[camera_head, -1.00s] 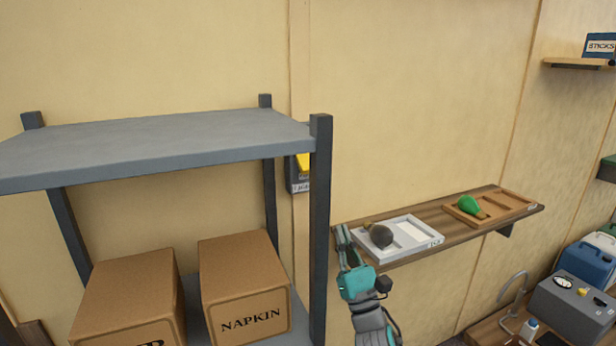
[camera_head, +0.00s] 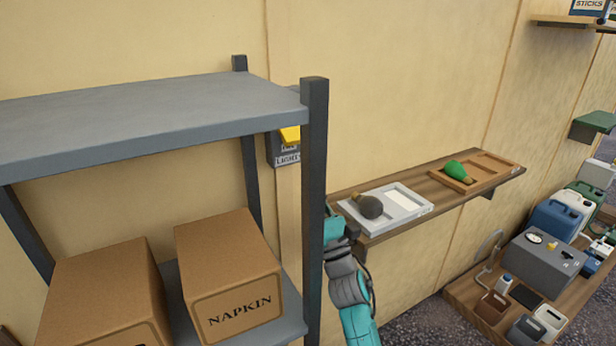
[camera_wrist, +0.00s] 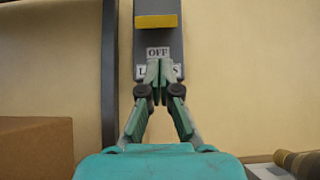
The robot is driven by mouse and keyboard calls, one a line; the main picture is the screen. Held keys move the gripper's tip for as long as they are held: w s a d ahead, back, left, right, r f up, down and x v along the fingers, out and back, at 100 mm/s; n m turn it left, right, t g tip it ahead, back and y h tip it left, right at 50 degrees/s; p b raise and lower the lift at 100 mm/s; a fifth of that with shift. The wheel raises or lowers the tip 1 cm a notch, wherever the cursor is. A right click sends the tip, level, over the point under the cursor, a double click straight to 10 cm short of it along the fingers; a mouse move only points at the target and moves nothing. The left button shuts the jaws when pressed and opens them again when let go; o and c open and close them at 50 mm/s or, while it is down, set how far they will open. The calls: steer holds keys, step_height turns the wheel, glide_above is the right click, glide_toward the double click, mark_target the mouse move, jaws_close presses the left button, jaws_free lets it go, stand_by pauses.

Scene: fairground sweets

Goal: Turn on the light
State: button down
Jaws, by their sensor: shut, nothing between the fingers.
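The light switch is a dark grey box (camera_wrist: 158,40) on the wall with a yellow lever (camera_wrist: 156,21). Below the lever are a label reading OFF and a second label, partly covered by my fingers, that starts with L and ends with S. The switch also shows in the head view behind the shelf post, with the yellow lever (camera_head: 290,134) partly hidden. My gripper (camera_wrist: 159,66) is shut and empty, its tips in front of the labels, below the lever in the picture. I cannot tell whether they touch the box. In the head view the post hides the fingers.
A grey shelf rack (camera_head: 140,115) with a dark post (camera_head: 314,200) stands at left, holding cardboard boxes (camera_head: 232,278). A wooden wall shelf (camera_head: 420,195) at right carries a white tray (camera_head: 412,201) with a dark bulb and a wooden tray (camera_head: 500,165) with a green bulb.

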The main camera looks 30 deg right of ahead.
mark_target(293, 132)
steer(key=x, duration=0.8)
steer(key=shift+w+r, duration=0.2)
steer(key=shift+w, duration=0.1)
steer(key=shift+r, duration=0.1)
